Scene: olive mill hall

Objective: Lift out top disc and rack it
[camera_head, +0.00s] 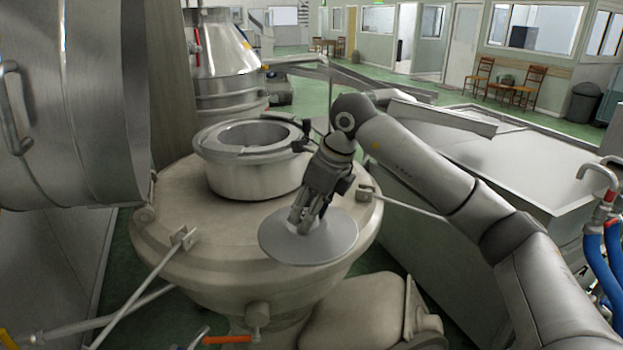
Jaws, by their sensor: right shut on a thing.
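A grey metal disc (328,245) shows in the head view, wide and thin, over the front of the round machine housing. My right gripper (302,221) points down at it, shut on the disc near its middle. The disc is in front of the open round bowl (252,181), clear of its mouth. Its underside is hidden, so I cannot tell how high above the housing it is. The bowl's inside shows only in part, and no other discs can be made out there. I cannot make out a rack. My left gripper is not in view.
The pale housing lid (172,249) has clamps and rods around its edge. A large steel vessel (75,110) closes off the left. A grey flat-topped unit (530,165) stands at the right, and blue hoses (613,262) hang at the far right.

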